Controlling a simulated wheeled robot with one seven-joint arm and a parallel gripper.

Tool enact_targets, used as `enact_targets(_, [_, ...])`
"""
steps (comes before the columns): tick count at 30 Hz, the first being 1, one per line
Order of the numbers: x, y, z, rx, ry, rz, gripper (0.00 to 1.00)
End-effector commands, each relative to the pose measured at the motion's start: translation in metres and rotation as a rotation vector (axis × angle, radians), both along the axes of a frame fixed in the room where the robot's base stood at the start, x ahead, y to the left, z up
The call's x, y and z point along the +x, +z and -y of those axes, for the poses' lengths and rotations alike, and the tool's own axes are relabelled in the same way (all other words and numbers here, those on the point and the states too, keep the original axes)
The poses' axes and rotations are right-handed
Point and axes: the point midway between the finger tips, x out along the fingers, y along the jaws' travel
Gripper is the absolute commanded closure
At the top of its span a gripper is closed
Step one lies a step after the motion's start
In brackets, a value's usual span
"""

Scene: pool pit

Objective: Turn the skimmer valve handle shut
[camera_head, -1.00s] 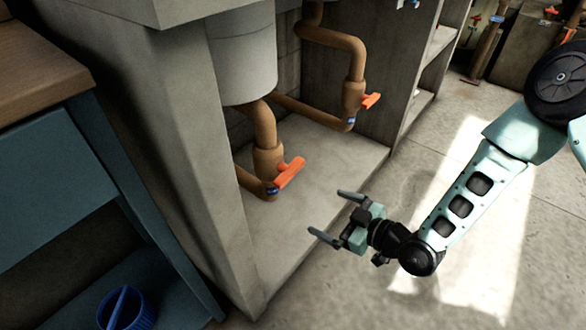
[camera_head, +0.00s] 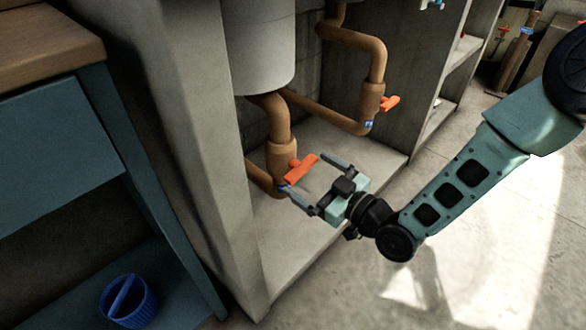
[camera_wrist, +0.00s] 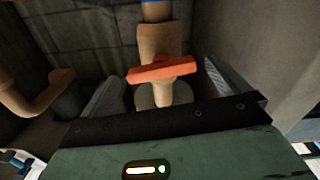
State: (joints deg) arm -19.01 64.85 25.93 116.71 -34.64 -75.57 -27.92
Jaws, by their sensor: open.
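An orange valve handle (camera_head: 301,168) sits on a brown pipe fitting (camera_head: 282,158) below a light grey cylinder. The handle also shows in the wrist view (camera_wrist: 162,71), lying nearly crosswise between the two fingers. My gripper (camera_head: 305,176) is open, with its fingertips on either side of the handle or just short of it. In the wrist view my gripper (camera_wrist: 160,90) shows one finger left and one right, both apart from the handle. A second orange handle (camera_head: 390,103) is on another pipe farther back. Which of the two valves is the skimmer's I cannot tell.
The pipes stand in a concrete bay with a wall edge (camera_head: 205,160) on the left and a partition (camera_head: 420,80) on the right. A blue bench (camera_head: 60,160) and a blue bucket (camera_head: 128,300) are at far left. Open floor lies right.

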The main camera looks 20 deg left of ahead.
Motion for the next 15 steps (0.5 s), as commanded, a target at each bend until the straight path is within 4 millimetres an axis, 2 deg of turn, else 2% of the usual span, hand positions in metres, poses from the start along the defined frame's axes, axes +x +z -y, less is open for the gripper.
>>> enact_targets(1, [0.004, -0.003, -0.010, 0.003, 0.002, 0.003, 0.00])
enact_targets(6, [0.015, -0.002, -0.036, 0.002, 0.000, 0.003, 0.00])
enact_targets(15, [0.023, 0.000, -0.056, 0.001, 0.000, 0.000, 0.00])
